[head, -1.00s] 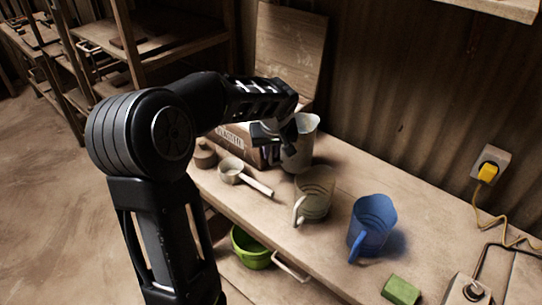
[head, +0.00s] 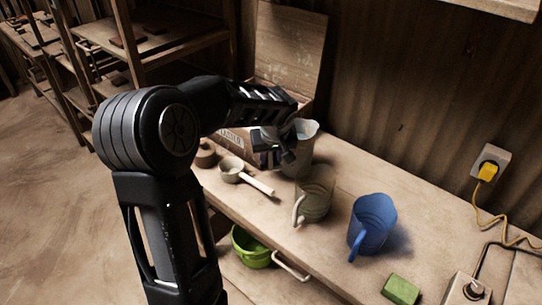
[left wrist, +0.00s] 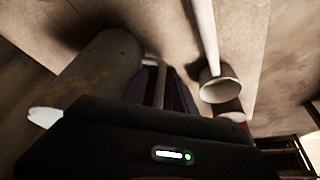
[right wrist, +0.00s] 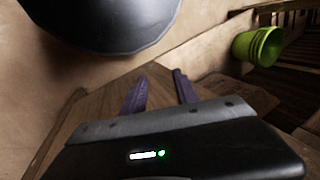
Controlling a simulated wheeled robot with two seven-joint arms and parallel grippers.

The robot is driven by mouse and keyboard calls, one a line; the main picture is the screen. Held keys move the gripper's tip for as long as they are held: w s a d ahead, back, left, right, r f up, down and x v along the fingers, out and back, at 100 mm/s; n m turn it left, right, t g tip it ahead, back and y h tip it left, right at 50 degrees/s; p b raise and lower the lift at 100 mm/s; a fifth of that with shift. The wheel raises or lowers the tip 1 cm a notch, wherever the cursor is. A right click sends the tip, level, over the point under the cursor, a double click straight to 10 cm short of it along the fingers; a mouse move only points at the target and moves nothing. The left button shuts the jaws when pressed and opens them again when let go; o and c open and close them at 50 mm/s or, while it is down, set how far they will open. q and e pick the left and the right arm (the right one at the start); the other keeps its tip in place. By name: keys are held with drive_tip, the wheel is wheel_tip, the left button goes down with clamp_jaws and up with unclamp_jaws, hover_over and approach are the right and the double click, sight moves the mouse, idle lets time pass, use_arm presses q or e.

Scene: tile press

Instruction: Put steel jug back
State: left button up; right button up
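The steel jug (head: 304,140), a tall pale grey cylinder, stands upright at the far part of the bench, partly hidden behind my left gripper (head: 286,150). In the left wrist view the jug (left wrist: 98,68) fills the left side. A narrow strip that looks like its handle lies between the purple fingers of my left gripper (left wrist: 162,85), which look closed on it. I cannot tell whether the jug's base touches the bench. My right gripper (right wrist: 160,92) is open and empty, its fingers apart. It is not seen in the head view.
On the bench (head: 335,240) are a clear jug (head: 315,195), a blue jug (head: 373,222), a ladle-like scoop (head: 232,170), a small round pot (head: 205,152) and a green block (head: 401,289). A box with lettering (head: 232,140) stands behind. A green bucket (head: 250,248) sits below.

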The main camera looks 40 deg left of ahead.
use_arm(q)
drive_tip(key=shift+r, duration=0.15)
drive_tip(key=b+v, duration=0.1)
drive_tip(key=v, duration=1.1)
idle(0.4)
